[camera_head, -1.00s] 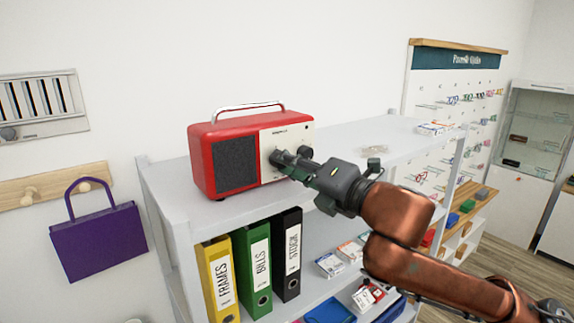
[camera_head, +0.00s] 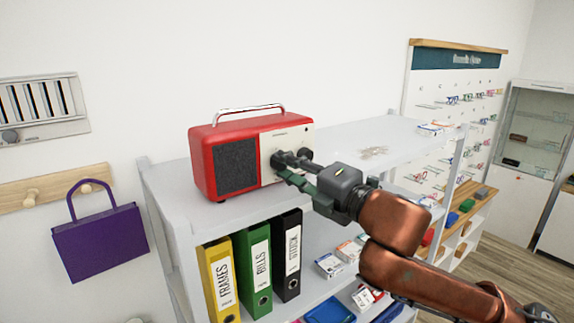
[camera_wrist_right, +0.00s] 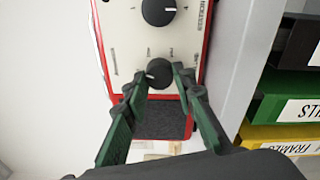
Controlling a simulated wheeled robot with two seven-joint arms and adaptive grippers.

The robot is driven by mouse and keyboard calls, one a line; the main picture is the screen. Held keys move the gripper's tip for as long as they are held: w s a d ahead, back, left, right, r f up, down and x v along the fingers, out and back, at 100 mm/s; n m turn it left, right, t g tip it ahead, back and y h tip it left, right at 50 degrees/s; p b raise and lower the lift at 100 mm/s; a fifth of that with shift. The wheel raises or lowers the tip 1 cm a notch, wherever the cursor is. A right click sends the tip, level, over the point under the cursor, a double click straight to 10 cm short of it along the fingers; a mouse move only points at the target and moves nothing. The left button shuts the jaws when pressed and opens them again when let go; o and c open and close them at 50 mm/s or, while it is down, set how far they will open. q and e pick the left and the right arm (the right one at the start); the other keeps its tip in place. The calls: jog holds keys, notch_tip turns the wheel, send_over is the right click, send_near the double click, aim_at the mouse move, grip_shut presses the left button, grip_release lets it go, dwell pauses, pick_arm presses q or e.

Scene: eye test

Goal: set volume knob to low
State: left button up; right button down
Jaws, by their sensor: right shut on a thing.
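A red radio (camera_head: 222,134) with a dark speaker grille and a cream front panel (camera_head: 297,135) stands upright on the white shelf top. My right gripper (camera_head: 279,161) reaches it from the right and is shut on the knob nearer the grille. In the right wrist view this black knob (camera_wrist_right: 159,74) sits between the two green fingers, with a small pale mark at its left side. A second black knob (camera_wrist_right: 158,11) is free above it there. Small print surrounds the held knob but is too blurred to read. My left gripper is out of view.
The white shelf top (camera_head: 340,143) is mostly clear right of the radio. Yellow, green and black binders (camera_head: 287,255) stand below, with small boxes beside them. A purple bag (camera_head: 100,243) hangs on the left wall.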

jog(key=m, duration=0.4)
jog(key=shift+m+t+p, duration=0.3)
jog(key=shift+m+p, duration=0.05)
jog(key=shift+m, duration=0.05)
jog(key=shift+f+m, duration=0.1)
jog(key=shift+m, duration=2)
jog(key=shift+t, duration=0.3)
jog(key=c, duration=1.6)
grip_release()
jog(key=v, duration=1.2)
